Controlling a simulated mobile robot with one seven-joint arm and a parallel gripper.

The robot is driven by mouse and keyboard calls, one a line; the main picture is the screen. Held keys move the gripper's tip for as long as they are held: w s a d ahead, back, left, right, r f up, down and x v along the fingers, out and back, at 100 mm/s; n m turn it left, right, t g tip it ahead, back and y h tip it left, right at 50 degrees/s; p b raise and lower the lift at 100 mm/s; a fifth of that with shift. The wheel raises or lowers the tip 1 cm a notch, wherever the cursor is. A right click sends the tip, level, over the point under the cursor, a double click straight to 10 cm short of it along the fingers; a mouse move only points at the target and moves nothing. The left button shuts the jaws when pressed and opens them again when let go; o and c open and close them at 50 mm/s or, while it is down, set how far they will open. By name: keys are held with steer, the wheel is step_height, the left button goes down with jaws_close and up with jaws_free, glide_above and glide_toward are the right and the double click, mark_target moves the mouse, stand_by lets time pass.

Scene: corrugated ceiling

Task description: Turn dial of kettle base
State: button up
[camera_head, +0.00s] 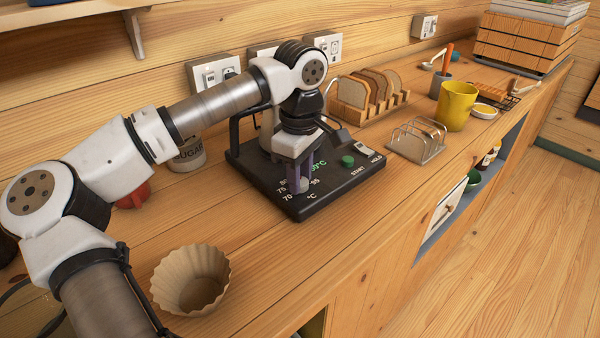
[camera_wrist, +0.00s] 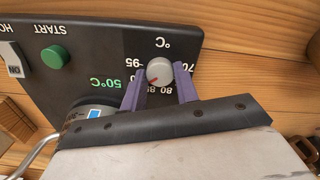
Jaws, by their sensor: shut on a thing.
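The kettle base (camera_head: 318,205) is a black slab on the wooden counter, with white temperature numbers, a green button and a switch. Its dial (camera_wrist: 160,71) is a round grey knob with a red mark, ringed by numbers from 70 to 95. In the wrist view, my gripper (camera_wrist: 159,86) has its purple fingers on either side of the dial, shut on it. In the head view, my gripper (camera_head: 297,186) points straight down over the front of the base and mostly hides the dial. A green 50°C display (camera_wrist: 105,82) shows beside the dial.
The green button (camera_head: 347,161) and switch (camera_head: 361,148) lie right of my gripper. A toast rack with bread (camera_head: 368,95), a wire rack (camera_head: 417,138) and a yellow mug (camera_head: 456,106) stand further right. A fluted paper cup (camera_head: 190,281) stands at front left.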

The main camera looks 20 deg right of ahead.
steer(key=shift+d+m, duration=0.1)
steer(key=shift+m, duration=0.7)
steer(key=o, duration=1)
steer(key=shift+c, duration=0.2)
step_height(320, 180, up, 14)
steer(key=shift+s+f, duration=0.1)
steer(key=shift+f, duration=0.05)
